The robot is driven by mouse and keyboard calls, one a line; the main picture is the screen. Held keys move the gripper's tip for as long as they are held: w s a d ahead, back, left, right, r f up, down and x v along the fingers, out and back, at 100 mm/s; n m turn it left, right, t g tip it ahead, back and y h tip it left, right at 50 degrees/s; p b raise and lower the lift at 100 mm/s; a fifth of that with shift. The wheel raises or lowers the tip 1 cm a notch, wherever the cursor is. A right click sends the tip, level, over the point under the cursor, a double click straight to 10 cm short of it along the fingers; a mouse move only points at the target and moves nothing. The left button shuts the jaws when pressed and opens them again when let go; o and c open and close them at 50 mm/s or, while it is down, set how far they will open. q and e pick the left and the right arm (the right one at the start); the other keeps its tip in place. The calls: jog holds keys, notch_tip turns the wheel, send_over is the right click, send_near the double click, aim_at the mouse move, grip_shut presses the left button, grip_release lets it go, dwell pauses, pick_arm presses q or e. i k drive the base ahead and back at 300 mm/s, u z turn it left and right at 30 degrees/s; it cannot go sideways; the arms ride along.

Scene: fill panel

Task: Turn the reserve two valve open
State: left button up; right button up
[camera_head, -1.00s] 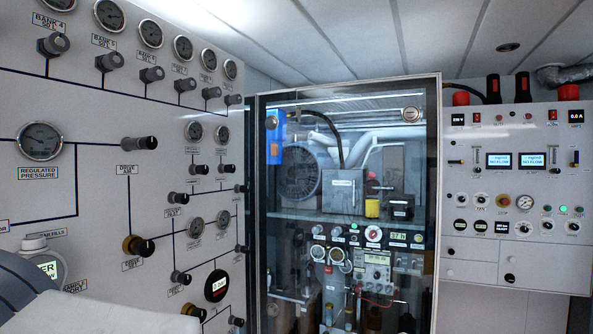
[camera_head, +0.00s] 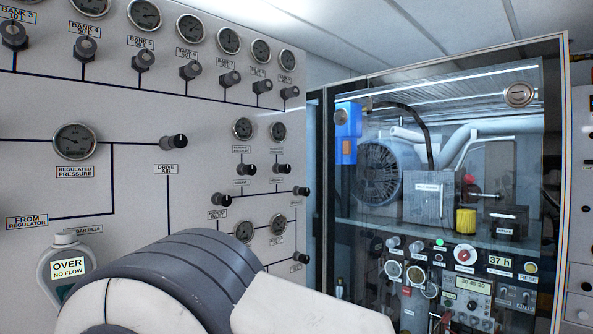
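The fill panel (camera_head: 120,100) fills the left side, with gauges and black knobs joined by dark lines. I cannot make out which knob is the reserve two valve, as the small labels are too blurred to read. Two knobs sit side by side under a pair of gauges, a left one (camera_head: 247,170) and a right one (camera_head: 282,169). Another knob (camera_head: 222,200) is lower left of them, and two more, an upper (camera_head: 301,191) and a lower (camera_head: 300,258), are near the panel's right edge. My arm link covers the lower panel. Neither gripper is in view.
A glass-fronted cabinet (camera_head: 562,150) of equipment stands right of the panel. A row of bank knobs (camera_head: 190,71) runs along the top. The drive air knob (camera_head: 173,142) and regulated pressure gauge (camera_head: 75,142) are at left.

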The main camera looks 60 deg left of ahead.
aim_at(287, 169)
jog(key=u, duration=0.45)
jog(key=i, duration=0.65)
jog(key=u, duration=0.6)
